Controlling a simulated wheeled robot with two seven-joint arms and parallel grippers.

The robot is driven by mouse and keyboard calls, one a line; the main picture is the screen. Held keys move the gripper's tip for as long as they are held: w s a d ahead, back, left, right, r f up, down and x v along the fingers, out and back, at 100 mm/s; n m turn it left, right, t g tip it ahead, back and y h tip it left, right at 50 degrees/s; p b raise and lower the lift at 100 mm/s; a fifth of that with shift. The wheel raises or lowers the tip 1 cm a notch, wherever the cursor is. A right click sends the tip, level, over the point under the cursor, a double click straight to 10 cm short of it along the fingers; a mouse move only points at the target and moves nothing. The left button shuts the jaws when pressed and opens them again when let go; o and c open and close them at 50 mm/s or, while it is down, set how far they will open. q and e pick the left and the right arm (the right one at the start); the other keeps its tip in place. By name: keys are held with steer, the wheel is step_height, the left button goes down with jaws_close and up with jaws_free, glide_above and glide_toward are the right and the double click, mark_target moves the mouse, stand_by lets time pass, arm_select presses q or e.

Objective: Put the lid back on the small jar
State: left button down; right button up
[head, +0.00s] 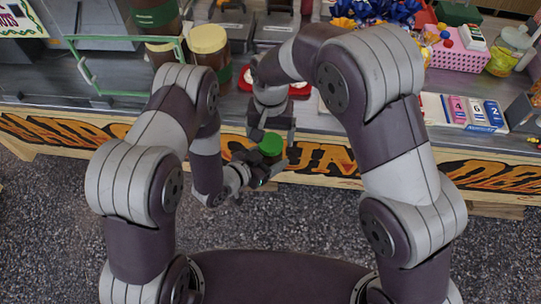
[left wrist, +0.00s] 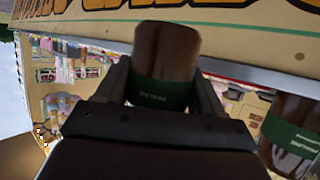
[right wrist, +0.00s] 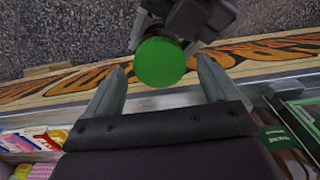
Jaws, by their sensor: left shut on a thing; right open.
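The green round lid (head: 271,143) shows in the head view in front of the counter, at the top of the small jar. In the right wrist view the lid (right wrist: 160,63) appears as a flat green disc. My left gripper (head: 256,167) is shut on the small jar, a brown jar with a green label (left wrist: 165,55), seen between its fingers in the left wrist view. My right gripper (head: 273,134) is open above it, its fingers on either side of the lid but apart from it. How firmly the lid is seated is hidden.
The counter (head: 310,122) with its painted front lies just beyond the grippers. Large brown jars with cream lids (head: 207,39) and a green wire rack (head: 88,72) stand at the left. A pink basket (head: 459,57) and number cards (head: 475,110) are at the right.

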steer(key=shift+f, duration=0.85)
steer(key=c, duration=1.2)
steer(key=shift+o, duration=0.2)
steer(key=o, duration=1.2)
steer(key=shift+o, duration=0.2)
steer(key=shift+r, duration=0.1)
step_height(320, 180, up, 7)
steer(key=shift+r, duration=0.2)
